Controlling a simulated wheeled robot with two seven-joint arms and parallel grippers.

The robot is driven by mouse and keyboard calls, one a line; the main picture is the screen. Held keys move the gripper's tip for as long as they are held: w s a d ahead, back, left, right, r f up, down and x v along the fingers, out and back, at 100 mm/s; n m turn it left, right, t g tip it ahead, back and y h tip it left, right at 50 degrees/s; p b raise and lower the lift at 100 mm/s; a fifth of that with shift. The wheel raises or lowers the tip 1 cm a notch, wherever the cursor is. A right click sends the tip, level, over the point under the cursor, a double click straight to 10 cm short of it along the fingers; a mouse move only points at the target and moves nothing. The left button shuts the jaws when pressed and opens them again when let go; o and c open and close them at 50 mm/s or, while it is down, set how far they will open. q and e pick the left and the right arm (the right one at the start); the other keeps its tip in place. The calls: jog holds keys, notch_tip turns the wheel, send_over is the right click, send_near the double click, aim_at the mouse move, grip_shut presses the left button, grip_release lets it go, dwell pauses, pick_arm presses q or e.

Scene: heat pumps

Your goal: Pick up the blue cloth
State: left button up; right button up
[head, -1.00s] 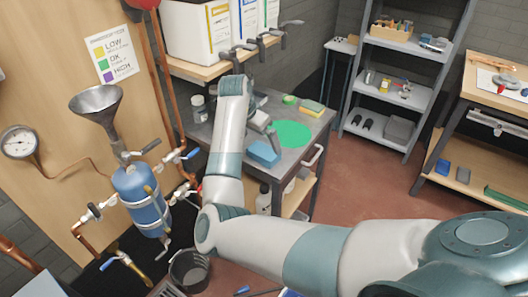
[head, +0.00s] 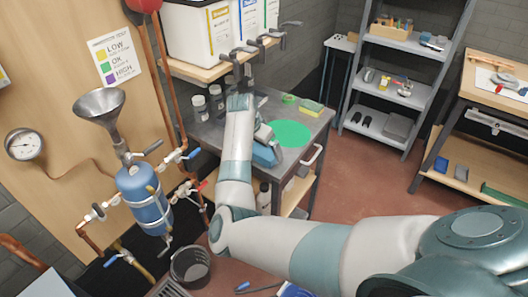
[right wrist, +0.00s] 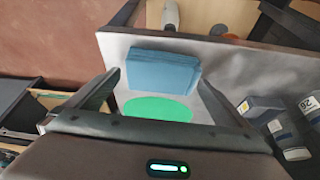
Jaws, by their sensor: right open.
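The blue cloth (head: 263,156) is a folded flat block on the grey top of the small workbench (head: 300,160), partly hidden behind my right arm in the head view. In the right wrist view the whole cloth (right wrist: 163,70) shows near the bench edge, beside a flat green disc (right wrist: 157,108). My right gripper (head: 268,142) is over the cloth in the head view. In the right wrist view its open fingers (right wrist: 158,82) stand on either side of the cloth's near part, with nothing held. Whether they touch the cloth I cannot tell. My left gripper is out of view.
The green disc (head: 291,134), a sponge (head: 312,107) and a green roll (head: 288,99) lie farther back on the bench. White jars (head: 198,108) stand at its left. A blue tank (head: 145,197) is at left.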

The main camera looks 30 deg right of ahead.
jog(key=shift+f, duration=0.2)
dwell(0.3)
jog(key=c, duration=0.9)
jog(key=shift+r, duration=0.1)
jog(key=shift+c, duration=0.2)
